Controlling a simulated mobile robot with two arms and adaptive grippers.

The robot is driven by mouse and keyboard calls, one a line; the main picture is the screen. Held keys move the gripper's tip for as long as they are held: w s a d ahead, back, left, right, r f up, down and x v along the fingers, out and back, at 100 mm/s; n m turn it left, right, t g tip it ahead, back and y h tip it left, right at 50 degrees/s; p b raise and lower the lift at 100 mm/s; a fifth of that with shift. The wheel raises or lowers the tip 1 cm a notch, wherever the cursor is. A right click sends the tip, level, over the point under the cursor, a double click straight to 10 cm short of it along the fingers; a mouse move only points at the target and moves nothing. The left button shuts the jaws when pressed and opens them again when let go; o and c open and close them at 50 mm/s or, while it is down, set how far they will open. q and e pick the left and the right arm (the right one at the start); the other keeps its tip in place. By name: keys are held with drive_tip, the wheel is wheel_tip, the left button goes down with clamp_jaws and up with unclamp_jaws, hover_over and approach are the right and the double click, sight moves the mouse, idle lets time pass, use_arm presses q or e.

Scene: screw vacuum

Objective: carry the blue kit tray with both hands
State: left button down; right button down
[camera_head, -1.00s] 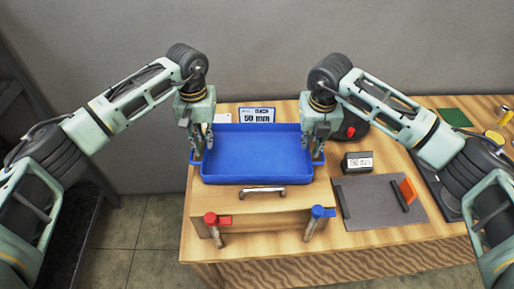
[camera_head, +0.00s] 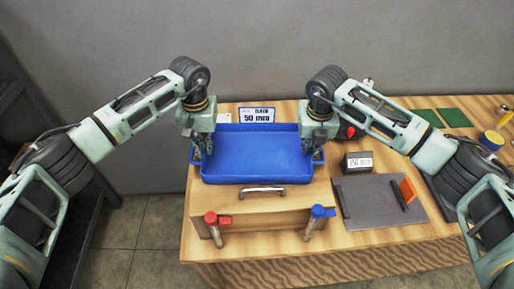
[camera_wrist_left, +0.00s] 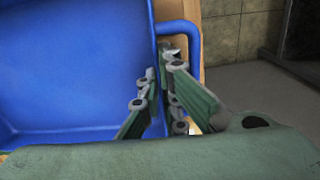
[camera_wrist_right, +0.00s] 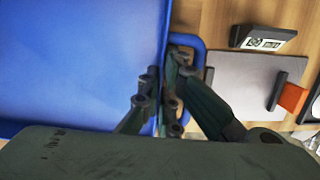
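The blue kit tray (camera_head: 257,178) lies level and empty at the left part of the wooden bench, with a loop handle at each side. My left gripper (camera_head: 203,150) is at the tray's left wall, one finger inside and one outside; the left wrist view shows its fingers (camera_wrist_left: 160,85) close together across the rim beside the handle (camera_wrist_left: 185,28). My right gripper (camera_head: 308,148) straddles the right wall the same way; its fingers (camera_wrist_right: 160,85) show in the right wrist view. Both look shut on the walls, though the contact is partly hidden.
A metal handle (camera_head: 262,190), a red-topped clamp (camera_head: 212,222) and a blue-topped clamp (camera_head: 317,218) are in front of the tray. A 50 mm sign (camera_head: 257,115) stands behind. At right are a labelled black block (camera_head: 357,162) and a grey plate (camera_head: 372,212).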

use_arm(q)
drive_tip(key=shift+r, duration=0.15)
use_arm(e)
drive_tip(key=shift+w+r, duration=0.1)
drive_tip(key=shift+r, duration=0.1)
